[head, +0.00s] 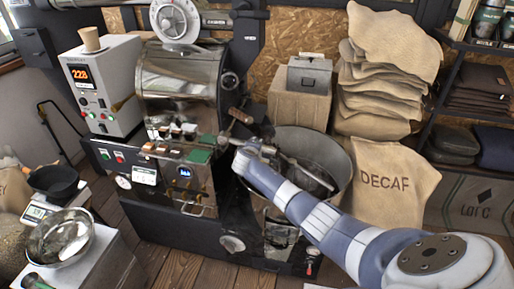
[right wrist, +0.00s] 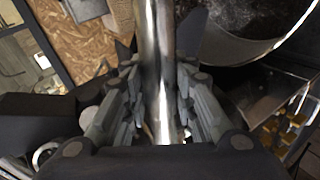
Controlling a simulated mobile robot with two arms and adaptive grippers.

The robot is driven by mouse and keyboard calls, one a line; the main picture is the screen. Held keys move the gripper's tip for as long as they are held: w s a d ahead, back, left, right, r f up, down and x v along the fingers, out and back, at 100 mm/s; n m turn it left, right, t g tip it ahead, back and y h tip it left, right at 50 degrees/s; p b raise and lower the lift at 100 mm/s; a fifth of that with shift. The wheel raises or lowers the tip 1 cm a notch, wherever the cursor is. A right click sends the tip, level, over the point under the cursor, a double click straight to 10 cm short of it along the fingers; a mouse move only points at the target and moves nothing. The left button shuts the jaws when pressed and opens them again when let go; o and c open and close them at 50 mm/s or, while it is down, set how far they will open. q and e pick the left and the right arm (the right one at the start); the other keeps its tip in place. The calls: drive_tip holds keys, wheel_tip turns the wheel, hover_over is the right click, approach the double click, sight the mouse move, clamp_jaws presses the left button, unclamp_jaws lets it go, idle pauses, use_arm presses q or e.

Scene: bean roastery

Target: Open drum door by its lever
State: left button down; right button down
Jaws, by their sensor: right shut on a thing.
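The roaster's shiny metal drum (head: 178,75) stands left of centre in the head view. A short wooden handle (head: 241,116) sticks out at its lower right, just above my right gripper (head: 232,142). In the right wrist view my right gripper (right wrist: 160,115) is shut on a smooth metal bar, which looks like the lever (right wrist: 156,50). The bar runs lengthwise between the two fingers. The drum door cannot be made out clearly, and my gripper and wrist cover part of that area. My left gripper is not in view.
A round metal cooling bin (head: 338,150) stands close right of my right gripper, with my forearm across its front. The control panel (head: 160,150) lies left of the gripper. Sacks (head: 388,180) and a box (head: 300,98) stand behind. Wooden floor (head: 165,262) shows in front.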

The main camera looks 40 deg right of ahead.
drive_tip(key=c, duration=1.5)
unclamp_jaws()
drive_tip(key=shift+o, duration=1)
drive_tip(key=shift+a+r, duration=0.1)
drive_tip(key=shift+s+a+r, duration=0.1)
drive_tip(key=shift+s, duration=0.05)
drive_tip(key=v, duration=1.1)
drive_tip(key=shift+s+a+r, duration=0.15)
drive_tip(key=shift+s+a, duration=0.05)
drive_tip(key=shift+a, duration=0.05)
